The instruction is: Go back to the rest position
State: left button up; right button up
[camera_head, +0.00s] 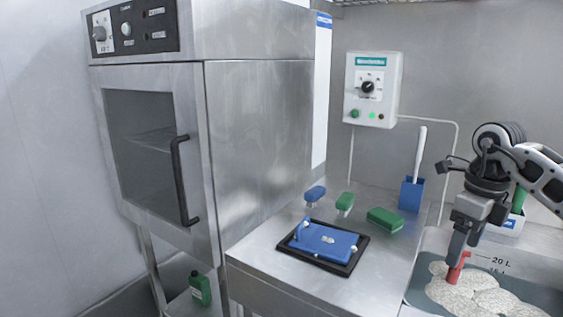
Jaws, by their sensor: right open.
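My right gripper (459,248) points down at the right side of the view, above the container marked "20 L" (517,262). It is open, though the gap between its fingers is hard to see. A small red object (457,268) sits right below its fingertips, at the pale lumpy contents (470,294) of the container. I cannot tell whether the fingertips touch it. My left gripper is not in view.
A steel cabinet (262,150) with a glass door stands left. A control box (372,90) is on the wall.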

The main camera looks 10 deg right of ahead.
jog(key=a+f+n+y, duration=0.1)
jog(key=a+f+y, duration=0.35)
jog(key=a, duration=0.65)
jog(key=a+f+n+y, duration=0.1)
jog(key=a+f+y, duration=0.35)
jog(key=a, duration=0.65)
jog(key=s+a+r+m+t+y, duration=0.2)
jog(key=a+m+y, duration=0.2)
jog(key=a+y, duration=0.15)
jog(key=s+a+r+m+t+y, duration=0.1)
jog(key=s+a+m+t+y, duration=0.1)
jog(key=a+m+y, duration=0.4)
jog(key=d+f+m+t+h, duration=0.25)
jog(key=m+t+h, duration=0.3)
jog(key=m, duration=0.45)
jog(key=d+f+m+t+h, duration=0.2)
jog(key=f+m+t+h, duration=0.25)
jog(key=m+t, duration=0.35)
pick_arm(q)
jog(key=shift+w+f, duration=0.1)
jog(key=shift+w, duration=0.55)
pick_arm(e)
jog(key=s+d+f+m+g+h, duration=0.4)
jog(key=s+f+m+g+h, duration=0.3)
jog(key=s+f+m, duration=0.5)
notch_tip(320, 180, down, 2)
jog(key=shift+f+m+h, duration=0.15)
jog(key=shift+m+h, duration=0.2)
jog(key=shift+m, duration=0.25)
jog(key=shift+d, duration=0.1)
